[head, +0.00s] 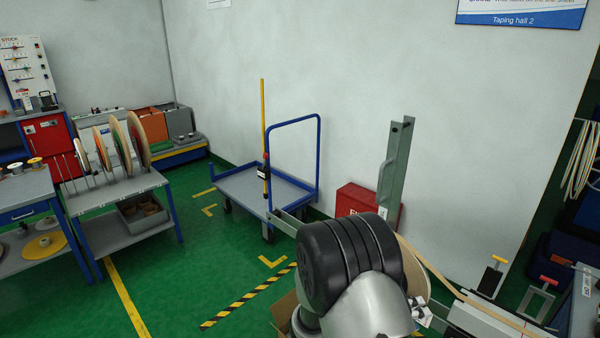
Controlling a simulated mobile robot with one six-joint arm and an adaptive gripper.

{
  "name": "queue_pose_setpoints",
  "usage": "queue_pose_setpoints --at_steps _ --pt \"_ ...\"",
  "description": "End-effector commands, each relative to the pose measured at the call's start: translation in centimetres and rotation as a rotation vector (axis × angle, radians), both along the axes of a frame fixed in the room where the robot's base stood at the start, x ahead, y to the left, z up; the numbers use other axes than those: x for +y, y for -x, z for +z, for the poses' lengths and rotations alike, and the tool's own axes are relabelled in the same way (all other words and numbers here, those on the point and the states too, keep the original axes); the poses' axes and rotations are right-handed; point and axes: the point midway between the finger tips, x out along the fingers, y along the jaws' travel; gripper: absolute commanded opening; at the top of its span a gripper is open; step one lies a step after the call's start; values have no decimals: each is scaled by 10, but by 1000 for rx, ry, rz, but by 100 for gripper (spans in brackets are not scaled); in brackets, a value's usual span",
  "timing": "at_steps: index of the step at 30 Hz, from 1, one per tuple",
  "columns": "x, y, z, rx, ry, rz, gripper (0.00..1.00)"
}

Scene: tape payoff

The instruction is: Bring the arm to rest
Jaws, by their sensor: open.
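My arm shows at the bottom centre of the head view, as a black ribbed joint cover and a silver link. My gripper is not visible. Behind the arm, a tan reel (411,262) is partly hidden. A tan strip of tape (447,284) runs from near it towards the lower right, over a grey bench-like frame (485,318). A grey-green upright post (397,165) stands behind the arm. I cannot tell whether the arm touches any of these.
A blue-framed trolley (238,188) stands by the wall, with a red box (356,199) to its right. A rack table (110,192) with upright discs is at the left. Toggle clamps (538,297) are at the right. Green floor between the left tables and my arm is clear.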

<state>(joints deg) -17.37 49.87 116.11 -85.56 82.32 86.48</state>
Motion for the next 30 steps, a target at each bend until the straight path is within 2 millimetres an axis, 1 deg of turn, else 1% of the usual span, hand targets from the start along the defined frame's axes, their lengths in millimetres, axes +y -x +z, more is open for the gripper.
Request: queue_pose_setpoints --at_steps 1,5,6,10,14,17,21,24,30 --pt "-7 11 18 9 -33 -51 43" --pt "-18 45 49 65 -134 -167 43" --pt "-21 56 57 81 -170 -198 43" --pt "-23 91 78 126 -305 -276 43" --pt "-18 126 95 160 -456 -321 43" --pt "-11 150 104 177 -580 -332 43" --pt "6 180 115 183 -759 -311 43" --pt "20 198 121 175 -883 -271 43" --pt "56 224 135 125 -1111 -129 43"
